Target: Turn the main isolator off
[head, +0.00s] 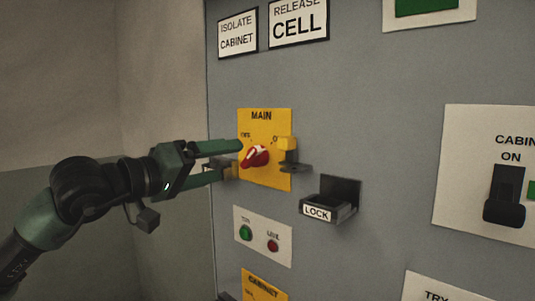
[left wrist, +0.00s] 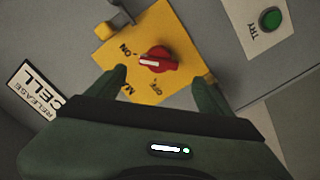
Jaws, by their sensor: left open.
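The main isolator is a red rotary knob (head: 255,157) on a yellow plate (head: 267,178) marked MAIN, with OFF at its left and ON at its right. The white mark on the knob points toward ON. In the left wrist view the knob (left wrist: 155,60) lies just beyond and between the fingertips, on the yellow plate (left wrist: 180,28). My left gripper (head: 231,161) is open and empty at the plate's left edge; it also shows in the left wrist view (left wrist: 159,75). I cannot tell whether a finger touches the knob. My right gripper is in neither view.
A yellow and grey bracket (head: 289,152) juts out at the plate's right edge. A black LOCK holder (head: 335,200) sticks out lower right. A panel with green and red lamps (head: 262,238) is below. A black CABINET switch (head: 504,195) is far right.

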